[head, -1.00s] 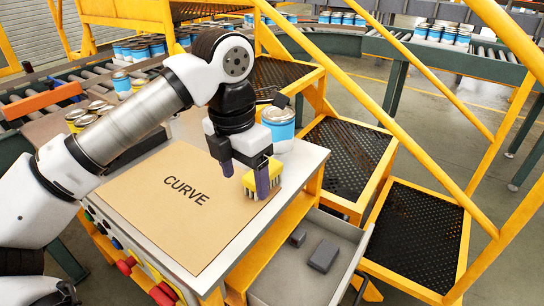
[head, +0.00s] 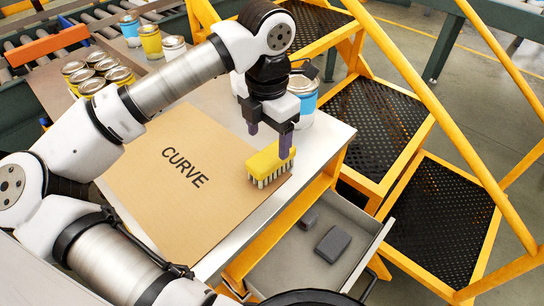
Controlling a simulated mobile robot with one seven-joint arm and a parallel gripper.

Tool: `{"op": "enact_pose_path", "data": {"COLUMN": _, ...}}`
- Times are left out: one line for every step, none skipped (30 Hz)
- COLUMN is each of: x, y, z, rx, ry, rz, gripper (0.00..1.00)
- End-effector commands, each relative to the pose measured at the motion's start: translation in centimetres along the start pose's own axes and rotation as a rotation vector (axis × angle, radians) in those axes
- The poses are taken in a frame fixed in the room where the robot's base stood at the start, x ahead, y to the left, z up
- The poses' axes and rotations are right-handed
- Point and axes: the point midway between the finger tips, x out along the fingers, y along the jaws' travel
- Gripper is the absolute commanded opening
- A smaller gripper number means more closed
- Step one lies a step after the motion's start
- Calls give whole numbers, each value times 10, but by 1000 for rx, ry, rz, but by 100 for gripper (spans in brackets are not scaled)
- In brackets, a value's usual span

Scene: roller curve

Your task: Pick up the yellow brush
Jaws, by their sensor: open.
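The yellow brush (head: 268,164) has a yellow block on top and pale and dark bristles pointing down. It stands on the brown board marked CURVE (head: 165,195), near the board's right edge. My gripper (head: 269,140) is open just above and behind the brush, with its two purple fingers apart. The right finger overlaps the brush's right end in the picture; I cannot tell if it touches. The left finger is beyond the brush's upper left edge. Nothing is held between the fingers.
A blue and white can (head: 303,92) stands just behind my gripper. Several yellow cans (head: 95,80) stand at the back left. An open grey drawer (head: 350,270) below the table holds two dark blocks. Yellow stairs with railings (head: 410,110) stand at the right.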

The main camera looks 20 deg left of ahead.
Motion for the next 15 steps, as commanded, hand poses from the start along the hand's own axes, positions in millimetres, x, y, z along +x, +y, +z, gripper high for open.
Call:
{"op": "enact_pose_path", "data": {"x": 8, "y": 0, "z": 0, "rx": 0, "ry": 0, "rz": -3, "gripper": 71}}
{"op": "enact_pose_path", "data": {"x": 12, "y": 0, "z": 0, "rx": 0, "ry": 0, "rz": -3, "gripper": 71}}
{"op": "enact_pose_path", "data": {"x": 17, "y": 0, "z": 0, "rx": -1, "ry": 0, "rz": -2, "gripper": 71}}
{"op": "enact_pose_path", "data": {"x": 20, "y": 0, "z": 0, "rx": -1, "ry": -1, "rz": -2, "gripper": 71}}
{"op": "enact_pose_path", "data": {"x": 23, "y": 0, "z": 0, "rx": 0, "ry": -1, "rz": -2, "gripper": 71}}
{"op": "enact_pose_path", "data": {"x": 26, "y": 0, "z": 0, "rx": 0, "ry": 0, "rz": -1, "gripper": 71}}
{"op": "enact_pose_path", "data": {"x": 27, "y": 0, "z": 0, "rx": 0, "ry": 0, "rz": 0, "gripper": 71}}
{"op": "enact_pose_path", "data": {"x": 28, "y": 0, "z": 0, "rx": 0, "ry": 0, "rz": 0, "gripper": 71}}
{"op": "enact_pose_path", "data": {"x": 30, "y": -1, "z": 0, "rx": 0, "ry": 0, "rz": -1, "gripper": 71}}
{"op": "enact_pose_path", "data": {"x": 33, "y": -1, "z": 1, "rx": 0, "ry": -1, "rz": -2, "gripper": 71}}
{"op": "enact_pose_path", "data": {"x": 36, "y": -2, "z": 2, "rx": 0, "ry": -1, "rz": -3, "gripper": 71}}
{"op": "enact_pose_path", "data": {"x": 41, "y": -3, "z": 2, "rx": 1, "ry": -1, "rz": -4, "gripper": 71}}
{"op": "enact_pose_path", "data": {"x": 45, "y": -4, "z": 3, "rx": 1, "ry": -1, "rz": -4, "gripper": 71}}
{"op": "enact_pose_path", "data": {"x": 50, "y": -4, "z": 4, "rx": 1, "ry": 0, "rz": -5, "gripper": 71}}
{"op": "enact_pose_path", "data": {"x": 55, "y": -5, "z": 4, "rx": 1, "ry": -1, "rz": -3, "gripper": 71}}
